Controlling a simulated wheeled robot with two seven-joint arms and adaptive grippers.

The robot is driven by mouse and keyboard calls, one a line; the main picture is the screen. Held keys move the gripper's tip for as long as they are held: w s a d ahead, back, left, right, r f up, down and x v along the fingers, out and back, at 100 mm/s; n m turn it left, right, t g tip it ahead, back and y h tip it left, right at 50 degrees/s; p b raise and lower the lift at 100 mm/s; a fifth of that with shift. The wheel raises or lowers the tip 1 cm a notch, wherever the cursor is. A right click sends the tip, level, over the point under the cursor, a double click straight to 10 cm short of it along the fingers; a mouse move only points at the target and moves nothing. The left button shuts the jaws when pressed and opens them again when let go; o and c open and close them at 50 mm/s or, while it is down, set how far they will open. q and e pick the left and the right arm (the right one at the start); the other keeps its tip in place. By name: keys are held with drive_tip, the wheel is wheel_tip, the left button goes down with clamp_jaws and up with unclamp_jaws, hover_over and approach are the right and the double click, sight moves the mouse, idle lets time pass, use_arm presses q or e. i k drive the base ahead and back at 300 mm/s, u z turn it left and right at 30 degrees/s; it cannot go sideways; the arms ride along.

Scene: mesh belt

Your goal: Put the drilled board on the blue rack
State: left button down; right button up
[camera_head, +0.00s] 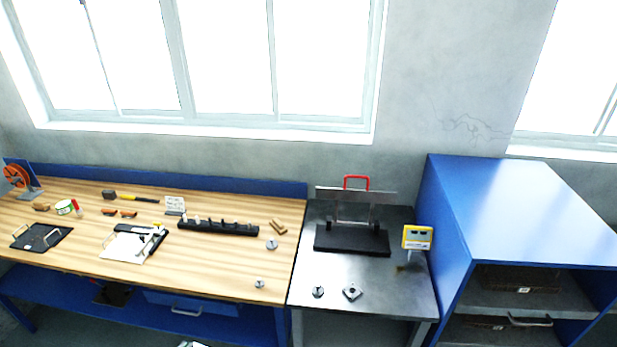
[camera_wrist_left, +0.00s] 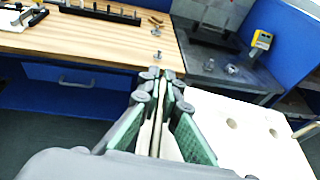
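The drilled board is a white panel (camera_wrist_left: 240,118) with round holes, at the lower right of the left wrist view. A tan bar (camera_wrist_left: 305,129) stands at its right edge. My left gripper (camera_wrist_left: 163,85) has its fingers close together at the board's left side, with a pale strip between the green pads that looks like part of the board. The fingers hide how it joins the board. The blue rack (camera_head: 530,210) stands at the right of the head view, with open shelves in front. Neither gripper shows in the head view. My right gripper is in neither view.
A wooden bench (camera_head: 215,272) with tools and a black holder (camera_head: 215,226) is at left. A metal table (camera_head: 390,300) beside the rack carries a black stand (camera_head: 350,240), a yellow device (camera_head: 417,237) and small metal parts. Dark bins sit on the rack's shelves.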

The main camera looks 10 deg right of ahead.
sight(539, 229)
drive_tip(key=z, duration=2.35)
drive_tip(key=i, duration=0.6)
